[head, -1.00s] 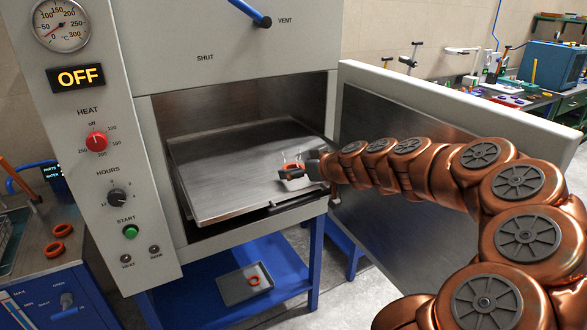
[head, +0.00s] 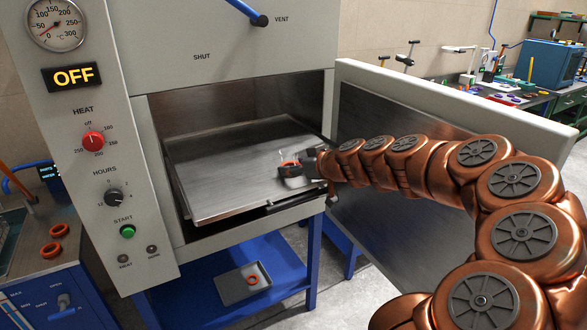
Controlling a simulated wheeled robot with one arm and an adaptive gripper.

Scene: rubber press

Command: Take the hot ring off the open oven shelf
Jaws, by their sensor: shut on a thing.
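The hot ring (head: 287,165), small and orange-red, shows at my gripper's tip near the right front part of the oven shelf (head: 225,185). My gripper (head: 290,170) is shut on the ring, and its dark fingers hide part of it. The grey metal shelf sticks out of the open oven. I cannot tell whether the ring is touching the shelf or just above it. My copper arm reaches in from the right, in front of the open door.
The open oven door (head: 420,150) stands on the right, behind my arm. Below, a grey tray (head: 232,290) with an orange ring (head: 252,280) lies on a blue shelf. More orange rings (head: 57,240) lie on the left bench. The oven display reads OFF (head: 72,77).

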